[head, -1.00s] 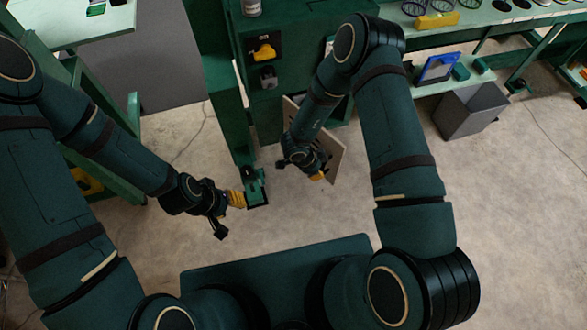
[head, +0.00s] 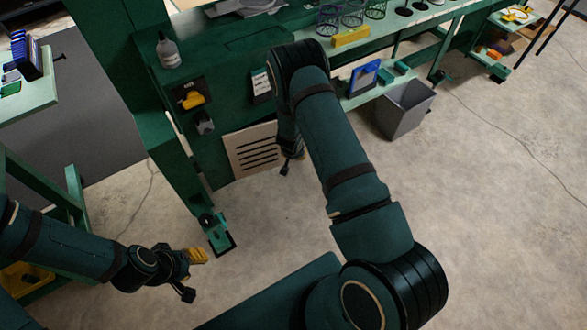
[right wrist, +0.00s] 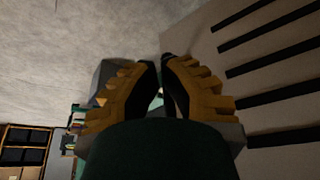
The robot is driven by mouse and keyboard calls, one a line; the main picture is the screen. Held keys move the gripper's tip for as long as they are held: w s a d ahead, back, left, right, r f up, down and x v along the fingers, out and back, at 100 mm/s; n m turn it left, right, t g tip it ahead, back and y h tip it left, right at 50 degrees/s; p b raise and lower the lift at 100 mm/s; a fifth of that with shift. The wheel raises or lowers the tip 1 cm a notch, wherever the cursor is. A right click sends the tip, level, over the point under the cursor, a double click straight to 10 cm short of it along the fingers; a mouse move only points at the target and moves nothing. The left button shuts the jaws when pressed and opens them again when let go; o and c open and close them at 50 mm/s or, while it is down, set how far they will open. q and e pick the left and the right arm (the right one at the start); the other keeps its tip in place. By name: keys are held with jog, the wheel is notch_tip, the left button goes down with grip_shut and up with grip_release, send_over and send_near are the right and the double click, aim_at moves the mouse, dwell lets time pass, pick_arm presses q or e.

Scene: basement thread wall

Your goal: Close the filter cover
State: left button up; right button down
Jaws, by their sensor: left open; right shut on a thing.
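The filter cover (head: 252,150) is a beige panel with dark slots, low on the front of the green machine. In the head view it looks about level with the machine front; I cannot tell whether it is fully flush. My right gripper (right wrist: 162,68) is shut on the cover's edge, and the cover (right wrist: 205,45) fills the right of the right wrist view. In the head view my right arm hides most of that gripper, at the cover's right end. My left gripper (head: 197,276) is open and empty above the floor, left of the machine.
A yellow knob (head: 192,100) and a spray bottle (head: 168,50) are on the machine. A green post foot (head: 218,232) stands near my left gripper. A grey bin (head: 405,108) stands right of my right arm. The floor in front of the cover is clear.

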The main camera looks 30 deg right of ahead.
pick_arm(q)
jog(key=shift+w+f+b, duration=0.15)
jog(key=shift+f+b, duration=0.55)
jog(key=shift+f, duration=0.25)
pick_arm(e)
jog(key=shift+w+d+n+y, duration=0.1)
jog(key=shift+w+d+n, duration=0.2)
jog(key=shift+w, duration=0.4)
jog(key=shift+w+d+n+y, duration=0.15)
jog(key=shift+w+n, duration=0.3)
jog(key=shift+w, duration=0.25)
jog(key=shift+w+d+n+y, duration=0.1)
jog(key=shift+w+d+n, duration=0.2)
jog(key=shift+w, duration=0.4)
jog(key=shift+a, duration=0.1)
